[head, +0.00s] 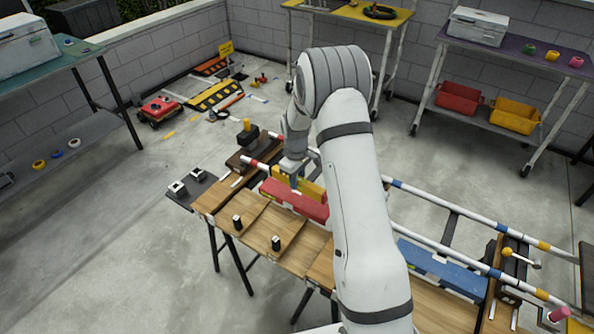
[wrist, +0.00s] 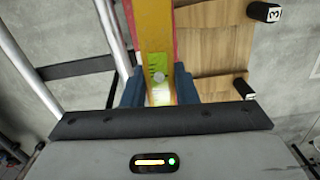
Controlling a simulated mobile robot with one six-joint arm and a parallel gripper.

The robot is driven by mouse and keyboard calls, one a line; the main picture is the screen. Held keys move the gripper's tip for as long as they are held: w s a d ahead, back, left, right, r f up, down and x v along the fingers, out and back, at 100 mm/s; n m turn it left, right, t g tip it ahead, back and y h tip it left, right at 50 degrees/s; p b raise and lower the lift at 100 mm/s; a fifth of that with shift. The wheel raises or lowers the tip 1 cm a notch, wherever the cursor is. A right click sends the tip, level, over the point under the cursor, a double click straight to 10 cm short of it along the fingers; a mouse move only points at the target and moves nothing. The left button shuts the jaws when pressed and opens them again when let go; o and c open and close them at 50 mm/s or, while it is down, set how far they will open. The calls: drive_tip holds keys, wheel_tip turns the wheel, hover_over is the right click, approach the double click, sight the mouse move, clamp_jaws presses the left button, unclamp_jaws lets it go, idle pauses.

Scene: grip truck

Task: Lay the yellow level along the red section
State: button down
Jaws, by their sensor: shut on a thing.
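The yellow level (head: 313,190) is in my gripper (head: 290,176), lengthwise along the red section (head: 292,203) on the wooden bench. In the wrist view the level (wrist: 157,35) runs straight out between the two blue fingers of my gripper (wrist: 158,88). Thin red edges show along both sides of it there. I cannot tell whether the level touches the red section or is just above it. My arm hides part of the bench to the right.
Striped rails (head: 440,212) run along the bench behind the red section. A blue section (head: 440,268) lies further right. Small black marker blocks (head: 276,243) stand at the front edge.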

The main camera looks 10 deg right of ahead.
drive_tip(key=shift+w+r+n, duration=0.15)
drive_tip(key=shift+w+n, duration=0.15)
drive_tip(key=shift+w, duration=0.15)
drive_tip(key=shift+d+f+b, duration=0.1)
drive_tip(key=shift+f+b, duration=1.65)
drive_tip(key=shift+f, duration=1.55)
drive_tip(key=c, duration=1.1)
unclamp_jaws()
drive_tip(key=shift+o, duration=0.2)
wheel_tip(320, 180, up, 8)
drive_tip(key=shift+f+b, duration=0.1)
drive_tip(key=shift+b, duration=0.4)
